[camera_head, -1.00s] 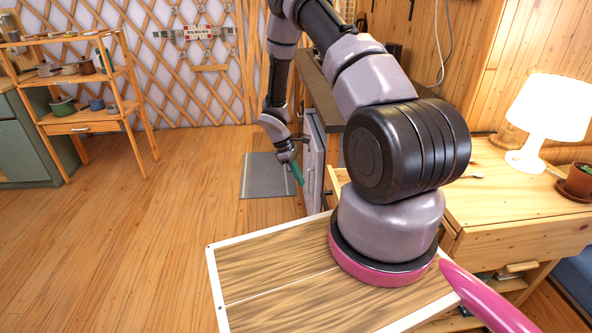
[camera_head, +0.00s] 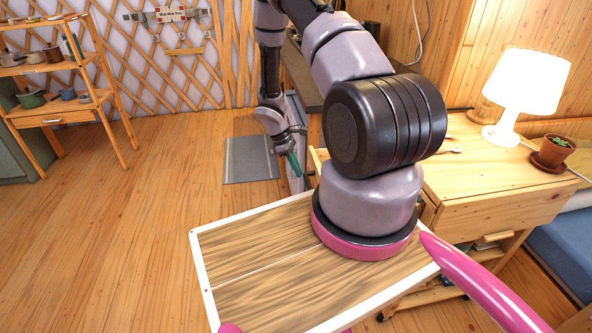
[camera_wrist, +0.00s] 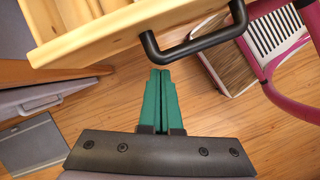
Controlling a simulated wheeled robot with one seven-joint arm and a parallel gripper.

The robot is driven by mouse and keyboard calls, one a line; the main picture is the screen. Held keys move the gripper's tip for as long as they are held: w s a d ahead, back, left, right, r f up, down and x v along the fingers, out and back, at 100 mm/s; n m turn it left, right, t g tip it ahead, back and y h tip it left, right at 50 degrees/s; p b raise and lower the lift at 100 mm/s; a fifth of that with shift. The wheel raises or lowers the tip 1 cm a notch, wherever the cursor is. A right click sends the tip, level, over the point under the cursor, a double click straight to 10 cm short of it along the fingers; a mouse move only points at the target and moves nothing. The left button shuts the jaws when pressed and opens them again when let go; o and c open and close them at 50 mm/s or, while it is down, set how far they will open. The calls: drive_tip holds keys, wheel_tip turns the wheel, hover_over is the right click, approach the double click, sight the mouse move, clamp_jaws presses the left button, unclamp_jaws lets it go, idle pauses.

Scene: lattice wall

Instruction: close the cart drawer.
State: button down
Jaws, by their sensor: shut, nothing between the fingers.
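The cart (camera_head: 490,195) is a light wooden table with a lamp on it, at the right in the head view. Its drawer (camera_head: 318,158) shows only as a small pale piece beside my arm, which hides most of it. In the wrist view the drawer (camera_wrist: 100,38) stands pulled out at the top, part of its inside showing, with a black bar handle (camera_wrist: 195,48) on its front. My gripper (camera_head: 297,172) has green fingers, shut and empty. In the wrist view the fingertips (camera_wrist: 159,72) lie just below the handle in the picture; I cannot tell whether they touch.
The white lamp (camera_head: 528,85) and a potted plant (camera_head: 553,152) stand on the cart. A grey mat (camera_head: 250,160) lies on the floor left of my gripper. A wooden shelf (camera_head: 70,100) stands at the far left. The floor between is clear.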

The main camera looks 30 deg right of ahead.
drive_tip(key=s+d, duration=0.2)
drive_tip(key=d, duration=0.7)
drive_tip(key=s+d, duration=0.3)
drive_tip(key=d, duration=0.7)
drive_tip(key=s+d, duration=0.3)
drive_tip(key=d, duration=0.7)
drive_tip(key=shift+s+d, duration=0.15)
drive_tip(key=shift+s, duration=0.1)
drive_tip(key=shift+w+a, duration=0.25)
drive_tip(key=w+a, duration=0.1)
drive_tip(key=w+a+r, duration=0.1)
drive_tip(key=w+a, duration=0.1)
drive_tip(key=v, duration=0.8)
drive_tip(key=shift+r, duration=0.3)
